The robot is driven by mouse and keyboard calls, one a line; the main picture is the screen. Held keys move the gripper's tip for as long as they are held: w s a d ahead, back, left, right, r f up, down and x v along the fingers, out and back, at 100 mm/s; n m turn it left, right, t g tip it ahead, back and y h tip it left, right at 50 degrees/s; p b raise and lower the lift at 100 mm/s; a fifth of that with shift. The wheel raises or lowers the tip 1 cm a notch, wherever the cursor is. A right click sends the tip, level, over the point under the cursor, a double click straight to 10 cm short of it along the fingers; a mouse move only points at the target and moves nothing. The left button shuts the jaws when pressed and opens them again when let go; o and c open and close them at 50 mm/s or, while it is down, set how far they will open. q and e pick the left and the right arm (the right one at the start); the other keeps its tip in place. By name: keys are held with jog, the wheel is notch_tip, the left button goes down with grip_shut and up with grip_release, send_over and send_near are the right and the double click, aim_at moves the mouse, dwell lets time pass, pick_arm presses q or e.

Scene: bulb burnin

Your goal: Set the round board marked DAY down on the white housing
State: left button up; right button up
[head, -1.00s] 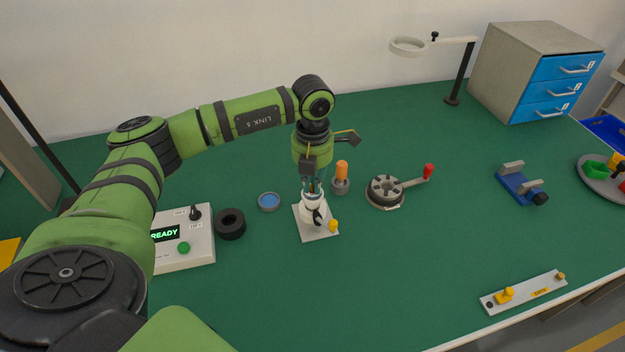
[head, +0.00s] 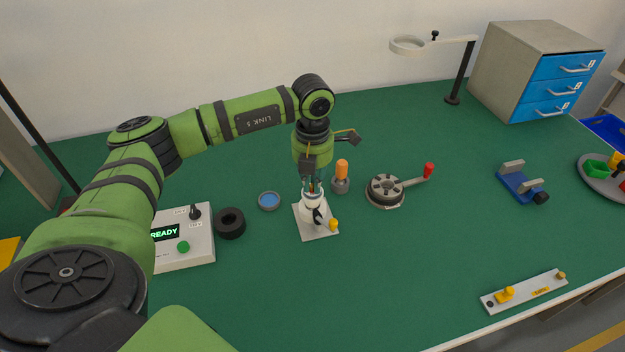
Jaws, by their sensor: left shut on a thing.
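The white housing (head: 312,213) stands on a light square plate (head: 318,233) with a yellow knob, near the middle of the green table. My left gripper (head: 313,187) points down right over the top of the housing. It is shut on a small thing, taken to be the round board. The board's face and its DAY mark cannot be made out, as the fingers hide them. I cannot tell whether the board touches the housing. My right gripper is not in view.
Left of the housing are a blue-filled dish (head: 269,201), a black ring (head: 230,224) and a control box (head: 186,245) reading READY. An orange-handled tool (head: 342,172) stands close behind right, beside a round fixture (head: 385,190) with a red-knobbed lever. The front middle table is clear.

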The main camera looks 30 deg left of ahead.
aim_at(313, 185)
pick_arm(q)
jog(key=shift+f+b, duration=0.55)
jog(key=shift+f, duration=0.2)
dwell(0.4)
jog(key=o, duration=0.8)
jog(key=shift+r, duration=0.1)
notch_tip(313, 185, up, 12)
dwell(0.3)
dwell(0.5)
